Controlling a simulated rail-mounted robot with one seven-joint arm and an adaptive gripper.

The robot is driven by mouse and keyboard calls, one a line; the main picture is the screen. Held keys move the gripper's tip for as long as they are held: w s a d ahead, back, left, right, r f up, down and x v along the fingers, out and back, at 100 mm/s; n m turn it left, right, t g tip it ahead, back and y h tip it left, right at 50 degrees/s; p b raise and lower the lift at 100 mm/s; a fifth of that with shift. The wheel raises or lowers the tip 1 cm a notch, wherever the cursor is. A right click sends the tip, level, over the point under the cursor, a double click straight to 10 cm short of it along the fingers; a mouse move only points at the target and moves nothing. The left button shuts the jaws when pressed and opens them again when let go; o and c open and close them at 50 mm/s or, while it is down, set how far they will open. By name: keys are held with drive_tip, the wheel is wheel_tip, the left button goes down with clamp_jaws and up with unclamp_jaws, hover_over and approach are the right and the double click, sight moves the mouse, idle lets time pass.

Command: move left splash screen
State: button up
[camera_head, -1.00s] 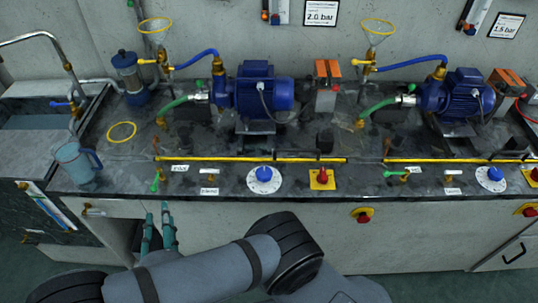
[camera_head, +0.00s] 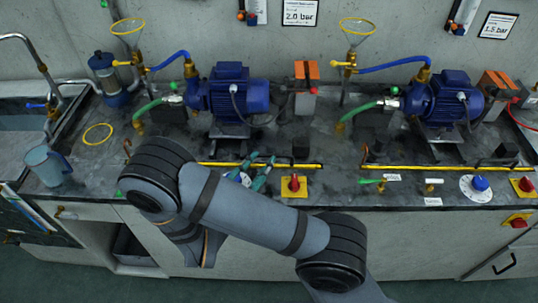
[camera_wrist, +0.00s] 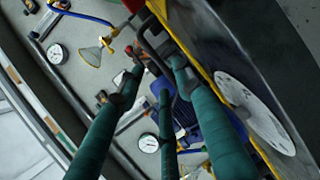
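The left splash screen shows as a yellow-edged strip (camera_head: 213,164) along the front of the left pump station, partly hidden by my arm and fingers. A black handle stands by its right part; in the wrist view the dark bent handle (camera_wrist: 153,42) lies just beyond my fingertips, near the yellow edge (camera_wrist: 207,76). My gripper (camera_head: 262,160) has teal fingers pointing toward the strip, above the blue-and-white dial. In the wrist view its fingers (camera_wrist: 157,76) are spread apart with nothing clearly held. Whether they touch the handle cannot be told.
A red knob on a yellow plate (camera_head: 293,186) sits right of my fingers. The left blue pump (camera_head: 240,92) stands behind the strip. A second yellow-edged strip (camera_head: 445,169) lies right. A blue jug (camera_head: 47,165) and yellow ring (camera_head: 97,134) stand left.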

sight(269, 155)
drive_tip(key=shift+x, duration=2.05)
drive_tip(key=shift+c, duration=0.3)
drive_tip(key=shift+s, duration=0.1)
drive_tip(key=c, duration=0.7)
clamp_jaws()
